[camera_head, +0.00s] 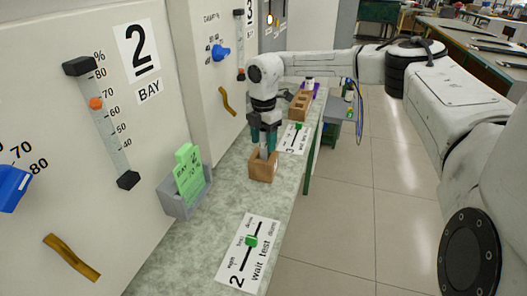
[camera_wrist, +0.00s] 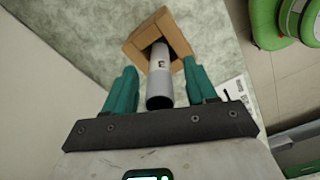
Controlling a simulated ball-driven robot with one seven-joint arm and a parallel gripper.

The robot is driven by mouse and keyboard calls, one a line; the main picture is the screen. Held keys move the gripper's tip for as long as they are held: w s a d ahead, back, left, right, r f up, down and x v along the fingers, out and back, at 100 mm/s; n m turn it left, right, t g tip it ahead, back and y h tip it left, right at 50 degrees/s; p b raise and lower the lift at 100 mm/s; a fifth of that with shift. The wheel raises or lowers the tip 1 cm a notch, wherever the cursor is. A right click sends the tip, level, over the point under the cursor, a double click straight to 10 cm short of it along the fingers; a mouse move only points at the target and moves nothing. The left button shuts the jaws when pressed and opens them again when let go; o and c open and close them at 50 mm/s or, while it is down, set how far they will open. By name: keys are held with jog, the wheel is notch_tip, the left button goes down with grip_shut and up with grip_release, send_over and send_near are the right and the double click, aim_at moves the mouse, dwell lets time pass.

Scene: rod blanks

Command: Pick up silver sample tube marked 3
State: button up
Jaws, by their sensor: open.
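A silver tube (camera_wrist: 160,78) stands in the square hole of a wooden block (camera_wrist: 134,40) in the wrist view. It carries a small dark mark too small to read for certain. My gripper (camera_wrist: 158,72) is open, with its teal fingers on either side of the tube, and I cannot tell whether they touch it. In the head view my gripper (camera_head: 264,143) points down over the wooden block (camera_head: 262,172) on the speckled counter. A little of the tube (camera_head: 264,153) shows between the fingers.
Another wooden block (camera_head: 299,107) stands farther along the narrow counter (camera_head: 205,243). A grey holder with a green card (camera_head: 189,174) stands against the wall panel at left. A label card with a green slider (camera_head: 250,252) lies in front. Open floor (camera_head: 345,220) lies right.

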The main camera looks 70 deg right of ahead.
jog(key=shift+c, duration=0.4)
grip_shut()
